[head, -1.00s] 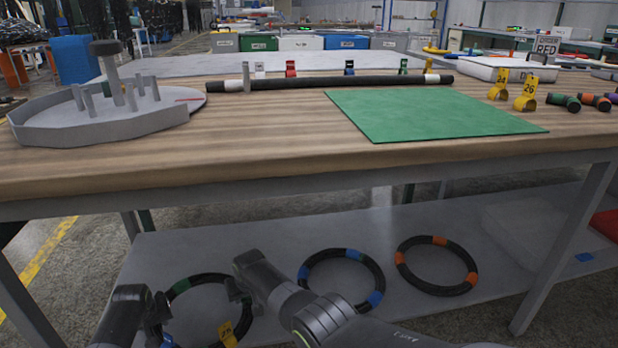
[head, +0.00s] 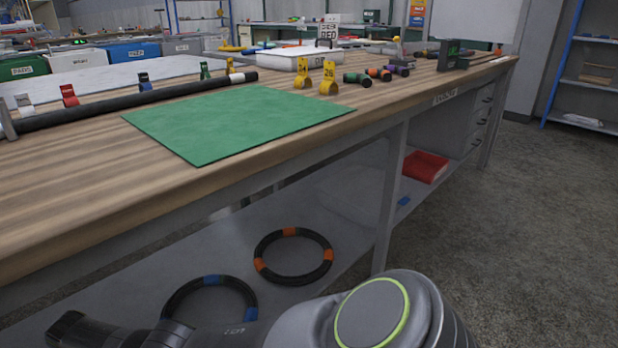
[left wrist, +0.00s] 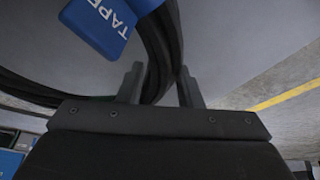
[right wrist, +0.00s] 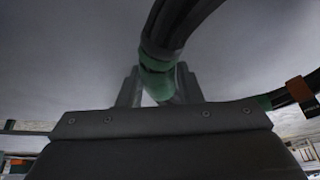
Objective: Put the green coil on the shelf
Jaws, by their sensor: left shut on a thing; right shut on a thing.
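The green coil is a black hose ring with green bands. In the right wrist view its green-banded part (right wrist: 158,60) runs between the fingers of my right gripper (right wrist: 158,84), which is shut on it. In the left wrist view a black hose stretch (left wrist: 165,45) passes at the fingers of my left gripper (left wrist: 161,86), shut on it. The coil and both gripper tips are outside the head view. A blue shelf unit (head: 592,82) stands at the far right. The bench's grey lower shelf (head: 345,225) is also in view.
A blue-banded coil (head: 208,281) and an orange-banded coil (head: 293,231) lie on the lower shelf, with a red tray (head: 425,167) farther right. The bench top holds a green mat (head: 238,122) and a long black hose (head: 130,103). Open floor (head: 530,220) lies to the right.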

